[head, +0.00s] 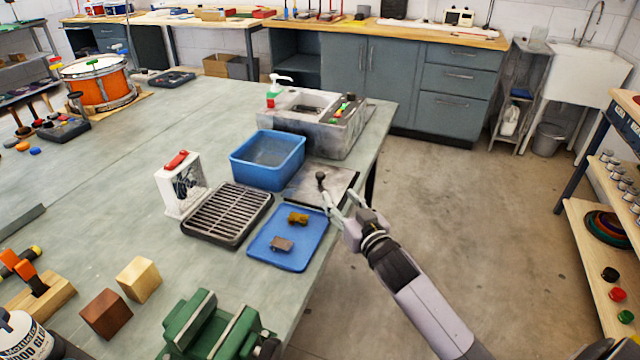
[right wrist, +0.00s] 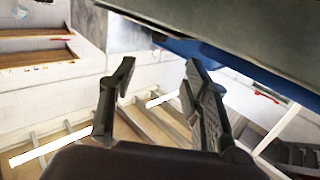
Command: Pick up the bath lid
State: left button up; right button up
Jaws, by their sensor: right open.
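The bath lid (head: 302,186) is a flat dark grey plate with a small dark knob (head: 320,176) standing on it. It lies at the table's right edge, between the blue tub and the blue tray. My right gripper (head: 338,197) is open with its fingertips over the lid's near right part, close to the knob; I cannot tell if they touch it. In the right wrist view, the open, empty fingers (right wrist: 158,72) show below a large dark grey surface, which may be the lid or the table. My left gripper is not in view.
A blue tub (head: 268,160) stands behind the lid, with a grey sink unit (head: 318,140) beyond. A blue tray (head: 312,258) with two small blocks lies in front. A black grate (head: 230,213) and green vise (head: 210,330) are left. Floor right of the table is clear.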

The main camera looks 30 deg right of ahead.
aim_at(322, 177)
jog(key=w, duration=0.5)
jog(key=shift+d+f, duration=0.1)
jog(key=shift+d, duration=0.05)
jog(key=shift+w+d+f, duration=0.1)
jog(key=shift+w, duration=0.9)
jog(key=shift+w+d+f, duration=0.1)
jog(key=shift+w+f, duration=0.05)
jog(key=shift+w, duration=0.9)
jog(key=shift+w+d+f, duration=0.1)
jog(key=shift+w, duration=0.9)
grip_shut()
